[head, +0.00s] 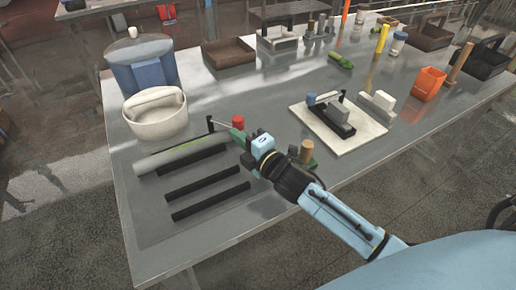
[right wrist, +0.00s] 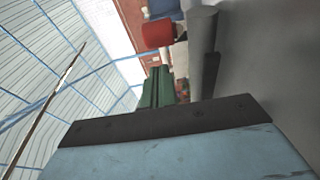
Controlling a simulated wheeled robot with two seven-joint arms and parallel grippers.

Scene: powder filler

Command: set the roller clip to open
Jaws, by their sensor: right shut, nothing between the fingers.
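A long grey roller bar (head: 180,155) lies on the table at the left, with a thin black lever (head: 211,125) standing at its far right end. A red knob (head: 238,121) on a green part (head: 238,136) is just beyond my right gripper (head: 246,157). My right gripper is shut and empty, low over the table near the bar's right end. In the right wrist view the red knob (right wrist: 157,34) and green part (right wrist: 157,88) show past my gripper's body. Which part is the roller clip, and its setting, I cannot tell. My left gripper is out of view.
Dark strips (head: 208,184) lie in front of the bar. A tan peg (head: 306,151) stands right of my gripper, near a white board (head: 345,130) with a black device. A white basket (head: 155,114) and blue pot (head: 141,66) stand behind left.

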